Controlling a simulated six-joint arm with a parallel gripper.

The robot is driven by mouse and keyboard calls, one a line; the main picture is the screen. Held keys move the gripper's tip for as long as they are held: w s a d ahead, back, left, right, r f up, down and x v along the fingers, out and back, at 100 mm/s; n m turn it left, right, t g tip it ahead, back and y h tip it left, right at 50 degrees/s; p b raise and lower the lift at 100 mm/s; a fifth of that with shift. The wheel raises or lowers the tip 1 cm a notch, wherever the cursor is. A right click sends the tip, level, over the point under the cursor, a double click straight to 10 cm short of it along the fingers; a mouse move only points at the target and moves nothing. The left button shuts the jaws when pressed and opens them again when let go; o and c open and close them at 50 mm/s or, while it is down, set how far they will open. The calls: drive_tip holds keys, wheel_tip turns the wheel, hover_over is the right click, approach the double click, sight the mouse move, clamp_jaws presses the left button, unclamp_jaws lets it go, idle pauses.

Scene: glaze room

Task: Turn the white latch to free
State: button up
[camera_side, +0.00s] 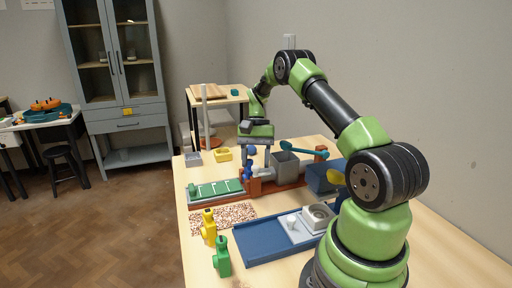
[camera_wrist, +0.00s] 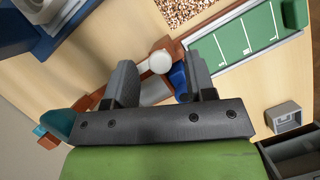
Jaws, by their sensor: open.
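My gripper (camera_wrist: 158,70) is open, its two fingers apart over the red-brown bar fixture. A white piece with a round head (camera_wrist: 160,62), which looks like the latch, shows between the fingers in the wrist view. I cannot tell whether either finger touches it. A blue knob (camera_wrist: 179,80) lies close beside it, near the right finger. In the side view my gripper (camera_side: 257,164) points down at the red-brown fixture (camera_side: 262,187), next to the blue knob (camera_side: 248,171). The white piece cannot be made out clearly there, and its turned position is unclear.
A green marked board (camera_side: 215,190) adjoins the fixture on the left. A grey box (camera_side: 284,164) and a teal-handled part (camera_side: 309,152) stand to the right. A speckled mat (camera_side: 222,217), yellow figure (camera_side: 208,227), green figure (camera_side: 222,257) and blue tray (camera_side: 262,243) lie nearer the camera.

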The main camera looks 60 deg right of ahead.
drive_tip(key=v, duration=0.9)
drive_tip(key=shift+r, duration=0.15)
drive_tip(key=s+a+r+n+t+h, duration=0.25)
drive_tip(key=a+r+n, duration=0.35)
drive_tip(key=a+r, duration=1)
drive_tip(key=s+a+f+n+t, duration=0.3)
drive_tip(key=s+a+t, duration=0.3)
drive_tip(key=s+a, duration=0.6)
drive_tip(key=shift+s+f+n, duration=0.2)
drive_tip(key=shift+s+n, duration=0.1)
drive_tip(key=shift+s, duration=0.3)
